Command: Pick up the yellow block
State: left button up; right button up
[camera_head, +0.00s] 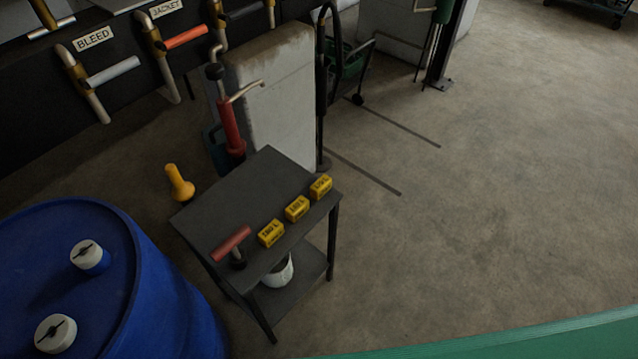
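Three yellow blocks with dark lettering stand in a slanting row along the right edge of a small dark table (225,203). The near block (271,233) is closest to the red-handled tool, the middle block (296,208) is beside it, and the far block (321,187) is near the table's right corner. The blocks are apart from each other. The lettering is too small to read surely. Neither of my grippers shows in the head view.
A red T-handled tool (232,243) stands on the table's near end. A white container (279,271) sits on the lower shelf. A blue drum (165,290) stands at the left; a yellow object (179,183) is behind the table. Labelled valve pipes line the back left. Floor at right is clear.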

aim_at(300, 205)
jog(key=i+l+u, duration=0.15)
jog(key=l+u, duration=0.25)
jog(key=i+l+u, duration=0.1)
jog(key=l+u, duration=0.15)
jog(key=u, duration=0.2)
jog(key=l+u, duration=0.4)
